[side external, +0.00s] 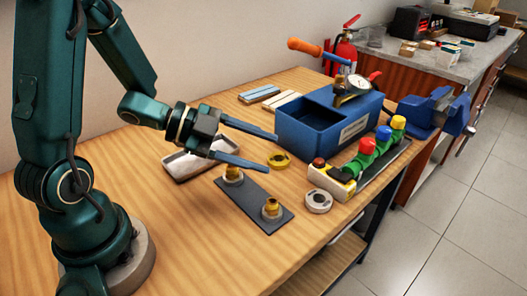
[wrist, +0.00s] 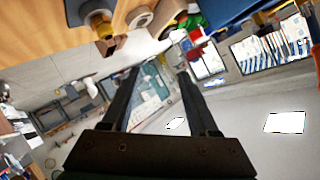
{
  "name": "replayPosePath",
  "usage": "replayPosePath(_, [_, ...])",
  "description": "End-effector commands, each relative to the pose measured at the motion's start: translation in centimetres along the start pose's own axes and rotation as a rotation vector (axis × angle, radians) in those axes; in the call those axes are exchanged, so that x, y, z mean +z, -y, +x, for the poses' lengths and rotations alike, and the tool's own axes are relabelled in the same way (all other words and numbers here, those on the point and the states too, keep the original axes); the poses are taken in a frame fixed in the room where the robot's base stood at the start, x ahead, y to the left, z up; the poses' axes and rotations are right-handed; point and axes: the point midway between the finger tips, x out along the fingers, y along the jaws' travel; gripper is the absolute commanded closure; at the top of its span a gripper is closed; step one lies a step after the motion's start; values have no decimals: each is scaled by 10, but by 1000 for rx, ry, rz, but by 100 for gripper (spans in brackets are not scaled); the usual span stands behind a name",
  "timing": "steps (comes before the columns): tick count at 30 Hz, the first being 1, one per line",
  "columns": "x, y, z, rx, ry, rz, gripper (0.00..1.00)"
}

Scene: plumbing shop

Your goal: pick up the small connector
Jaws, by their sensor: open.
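Two small brass connectors stand upright on a dark flat plate (side external: 252,200) on the wooden bench: one at the back left (side external: 233,173), one at the front right (side external: 271,209). I cannot tell which one the task names. A brass fitting (wrist: 103,28) also shows at the upper left in the wrist view. My gripper (side external: 272,153) is open and empty, its two long fingers apart above the bench, higher than the plate and behind the front connector. In the wrist view my fingers (wrist: 158,73) point past the bench, with nothing between them.
A blue bin (side external: 300,130) stands just beyond my fingertips. A shallow tray (side external: 185,163) sits below my wrist. The front left bench is clear.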

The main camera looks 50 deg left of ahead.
Motion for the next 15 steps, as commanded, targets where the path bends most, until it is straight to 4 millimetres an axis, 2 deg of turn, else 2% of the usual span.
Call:
replayPosePath(1, [9,-16,4,18,9,-169,40])
replayPosePath(3, [19,-32,7,33,26,-355,40])
replayPosePath(6, [28,-52,10,54,48,-520,40])
replayPosePath(10, [34,-68,11,82,64,-606,40])
replayPosePath(15, [36,-73,16,93,66,-629,40])
